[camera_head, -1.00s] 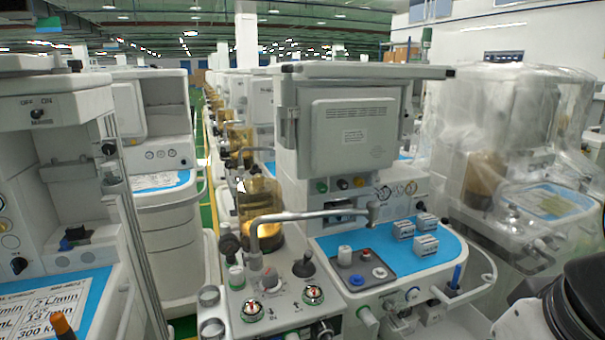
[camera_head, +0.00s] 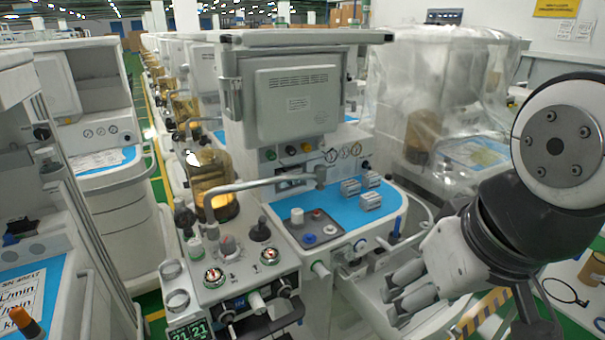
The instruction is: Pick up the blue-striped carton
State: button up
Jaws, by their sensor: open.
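Three small white cartons stand close together on the blue top of the middle anaesthesia cart: one at the left (camera_head: 350,187), one at the back right (camera_head: 370,179) and one at the front right (camera_head: 370,201). Their stripes are too small to tell which is the blue-striped carton. My gripper (camera_head: 391,297) is at the lower right, open and empty. It is in front of the cart's right side, nearer to me and apart from the cartons.
A dark tray (camera_head: 318,242) with a white knob-like item and small red and blue items is left of the cartons. A bent metal pipe (camera_head: 260,184) reaches over the cart. A plastic-covered cart (camera_head: 445,100) stands behind right. The blue top (camera_head: 385,218) is bare around the cartons.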

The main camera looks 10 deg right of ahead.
aim_at(369, 202)
jog(key=i+z, duration=0.1)
jog(key=i, duration=1.05)
